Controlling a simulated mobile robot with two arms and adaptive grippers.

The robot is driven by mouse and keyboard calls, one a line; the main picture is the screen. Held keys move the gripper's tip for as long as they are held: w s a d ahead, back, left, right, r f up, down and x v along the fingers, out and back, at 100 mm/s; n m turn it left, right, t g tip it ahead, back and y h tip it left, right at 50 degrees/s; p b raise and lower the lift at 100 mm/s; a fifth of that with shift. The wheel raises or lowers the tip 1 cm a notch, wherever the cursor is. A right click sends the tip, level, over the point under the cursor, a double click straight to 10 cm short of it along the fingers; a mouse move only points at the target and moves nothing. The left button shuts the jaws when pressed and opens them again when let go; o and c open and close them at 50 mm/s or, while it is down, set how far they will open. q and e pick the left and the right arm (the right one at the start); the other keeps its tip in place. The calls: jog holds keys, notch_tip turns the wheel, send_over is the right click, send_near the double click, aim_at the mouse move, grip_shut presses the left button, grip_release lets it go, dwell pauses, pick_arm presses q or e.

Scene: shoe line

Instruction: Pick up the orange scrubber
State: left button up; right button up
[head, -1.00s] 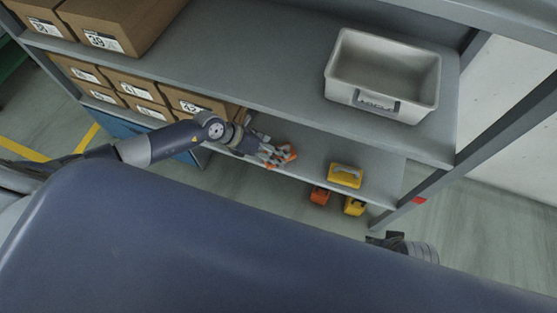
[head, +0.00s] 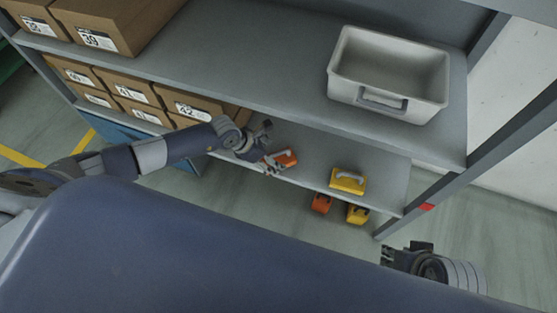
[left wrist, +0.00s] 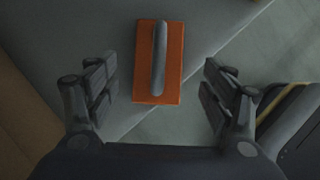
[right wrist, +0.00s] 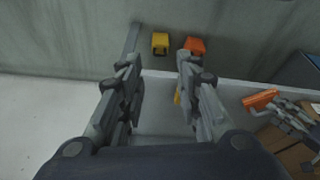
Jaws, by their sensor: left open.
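The orange scrubber (head: 287,157), an orange block with a grey bar handle, lies on the lower shelf. It shows whole in the left wrist view (left wrist: 173,85), ahead of and between the fingers. My left gripper (head: 268,160) is open and empty, just left of the scrubber in the head view, with its fingers apart on either side in the wrist view (left wrist: 160,80). The right wrist view also shows the orange scrubber (right wrist: 260,98) at the right. My right gripper (right wrist: 159,65) is open and empty, away from the shelf.
A yellow scrubber (head: 348,181) lies right of the orange one on the lower shelf (head: 395,185). Below are an orange item (head: 321,203) and a yellow item (head: 357,214). A grey bin (head: 388,112) stands on the shelf above; boxes (head: 190,108) are at left.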

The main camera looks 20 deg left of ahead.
aim_at(273, 156)
pick_arm(q)
jog(key=shift+b+x, duration=0.4)
jog(key=shift+x, duration=0.75)
jog(key=shift+w+d+f, duration=0.2)
jog(key=shift+w+f, duration=0.2)
jog(key=shift+f, duration=0.15)
jog(key=shift+d+f, duration=0.1)
jog(key=shift+f, duration=0.1)
jog(key=c, duration=1.2)
pick_arm(e)
jog(key=w, duration=0.1)
jog(key=w+t, duration=0.1)
jog(key=w+a, duration=0.1)
jog(key=shift+w+f+t, duration=0.25)
jog(key=shift+f+t, duration=0.05)
